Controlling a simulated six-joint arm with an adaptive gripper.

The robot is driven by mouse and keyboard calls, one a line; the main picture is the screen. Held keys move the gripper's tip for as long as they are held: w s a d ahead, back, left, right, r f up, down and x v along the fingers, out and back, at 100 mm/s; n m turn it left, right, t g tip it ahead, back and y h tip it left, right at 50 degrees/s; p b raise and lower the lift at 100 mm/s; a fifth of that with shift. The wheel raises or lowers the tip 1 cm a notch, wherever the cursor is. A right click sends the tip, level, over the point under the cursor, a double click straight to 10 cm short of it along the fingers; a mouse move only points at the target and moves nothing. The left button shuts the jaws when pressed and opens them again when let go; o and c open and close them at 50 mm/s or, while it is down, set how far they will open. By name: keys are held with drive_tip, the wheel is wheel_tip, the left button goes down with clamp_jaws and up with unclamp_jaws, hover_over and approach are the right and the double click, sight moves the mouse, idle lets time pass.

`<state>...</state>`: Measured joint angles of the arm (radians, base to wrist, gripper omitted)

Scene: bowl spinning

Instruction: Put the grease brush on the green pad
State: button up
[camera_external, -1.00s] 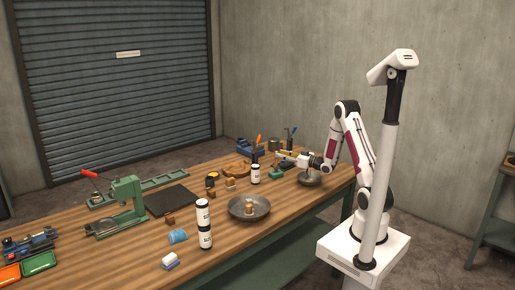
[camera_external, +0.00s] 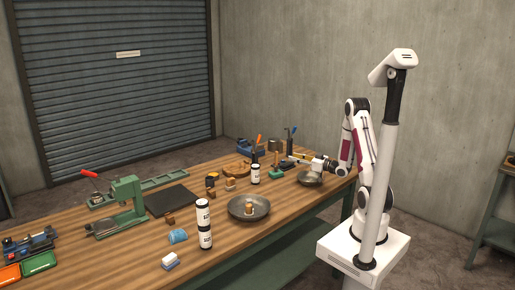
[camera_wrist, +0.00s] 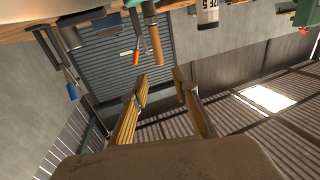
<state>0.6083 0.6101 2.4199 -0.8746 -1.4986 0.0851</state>
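My gripper (camera_external: 318,165) is above the small metal bowl (camera_external: 309,179) at the right end of the bench. In the wrist view, the yellow fingers of my gripper (camera_wrist: 161,88) are apart with nothing between them. A flat green tray-like piece (camera_external: 39,263) lies at the bench's left end and may be the green pad. In the wrist view, a wooden handle (camera_wrist: 155,42) and an orange-handled tool (camera_wrist: 136,56) show at the top.
A large metal bowl (camera_external: 249,208) with a small brown object in it sits mid-bench. Another white can (camera_external: 255,175) stands behind.

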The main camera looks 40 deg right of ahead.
drive_tip(key=shift+w, duration=0.1)
idle(0.4)
drive_tip(key=s+a+r+m+g+h, duration=0.2)
drive_tip(key=s+r+g+h, duration=0.5)
drive_tip(key=s+r, duration=0.25)
drive_tip(key=s+a+g+y, duration=0.1)
drive_tip(key=s+a, duration=0.4)
drive_tip(key=s, duration=0.5)
drive_tip(key=s+a+m+g+y, duration=0.1)
drive_tip(key=s+a+g, duration=0.2)
drive_tip(key=s, duration=0.8)
drive_tip(key=shift+s+a+f+g, duration=0.2)
drive_tip(key=shift+a+f+g, duration=0.25)
drive_tip(key=shift+a, duration=0.6)
